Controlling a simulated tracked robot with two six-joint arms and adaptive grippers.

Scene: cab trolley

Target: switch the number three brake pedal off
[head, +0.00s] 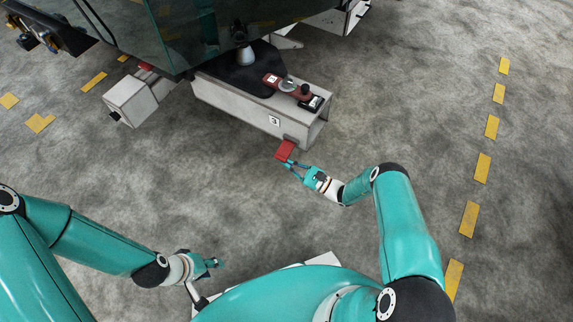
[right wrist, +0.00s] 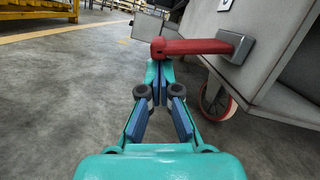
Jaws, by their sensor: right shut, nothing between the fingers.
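The red brake pedal (head: 285,150) sticks out from the near face of the pale grey beam marked with a "3" label (head: 274,121). In the right wrist view the pedal (right wrist: 205,46) is a red bar running from a grey bracket (right wrist: 237,48) to a rounded end. My right gripper (head: 290,167) is shut and empty, with its fingertips right at the pedal's free end. In the right wrist view the shut fingertips (right wrist: 159,80) are just below that end; I cannot tell whether they touch it. My left gripper (head: 214,266) is low at the left, away from the pedal; its finger opening is unclear.
A second pale beam end (head: 139,98) is to the left, under the glass cab (head: 180,30). A red-rimmed wheel (right wrist: 217,98) stands below the beam. Open concrete floor lies right.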

